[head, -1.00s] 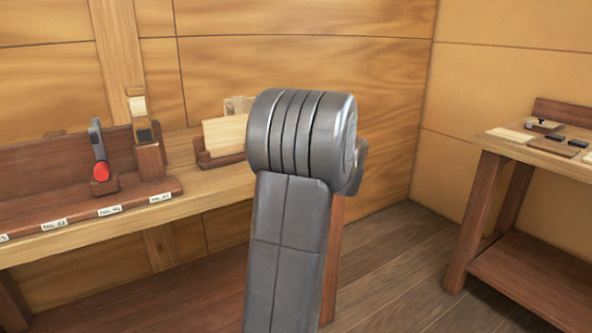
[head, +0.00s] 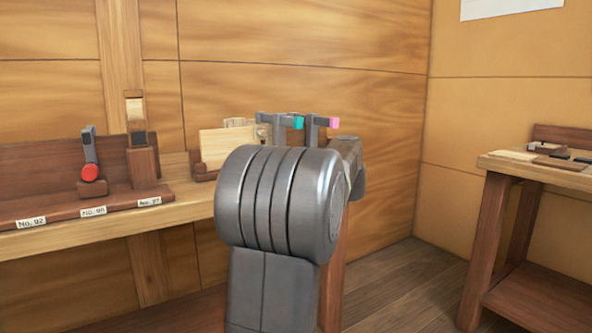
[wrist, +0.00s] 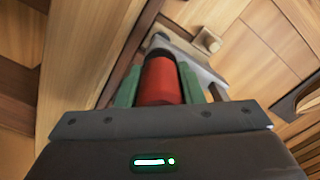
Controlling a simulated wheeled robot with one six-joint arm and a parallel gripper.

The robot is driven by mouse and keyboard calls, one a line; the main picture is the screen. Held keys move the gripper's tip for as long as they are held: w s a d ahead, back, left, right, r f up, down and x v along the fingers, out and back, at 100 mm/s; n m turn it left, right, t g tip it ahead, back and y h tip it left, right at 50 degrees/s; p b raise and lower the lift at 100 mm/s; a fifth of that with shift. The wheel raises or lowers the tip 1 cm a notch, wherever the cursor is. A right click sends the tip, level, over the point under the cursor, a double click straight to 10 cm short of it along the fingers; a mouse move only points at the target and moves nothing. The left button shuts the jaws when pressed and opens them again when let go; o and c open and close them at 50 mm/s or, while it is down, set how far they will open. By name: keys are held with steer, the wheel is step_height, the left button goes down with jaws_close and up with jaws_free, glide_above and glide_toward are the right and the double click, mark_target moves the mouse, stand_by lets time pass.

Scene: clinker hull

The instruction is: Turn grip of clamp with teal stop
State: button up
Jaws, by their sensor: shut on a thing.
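In the head view, a clamp with a teal stop (head: 298,122) shows its grey bar and stop above my arm. A similar clamp with a pink stop (head: 333,122) is just to its right. My arm hides their lower parts and my gripper in that view. In the wrist view, my gripper (wrist: 160,74) has its green fingers on both sides of a red cylindrical grip (wrist: 160,88) and is shut on it. A grey clamp bar (wrist: 192,60) shows just beyond the grip. No stop shows there, so I cannot tell from that view which clamp it is.
A wooden bench (head: 60,238) runs along the back wall, with a rack of numbered labels. A grey tool with a red end (head: 90,172) and a wooden tool (head: 140,140) stand on it. A second table (head: 500,165) is at the right, with open floor between.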

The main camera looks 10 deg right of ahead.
steer(key=shift+n, duration=1.1)
steer(key=o, duration=1)
steer(key=shift+w+a, duration=0.1)
steer(key=p+v, duration=0.2)
steer(key=v, duration=1.2)
steer(key=shift+w, duration=0.1)
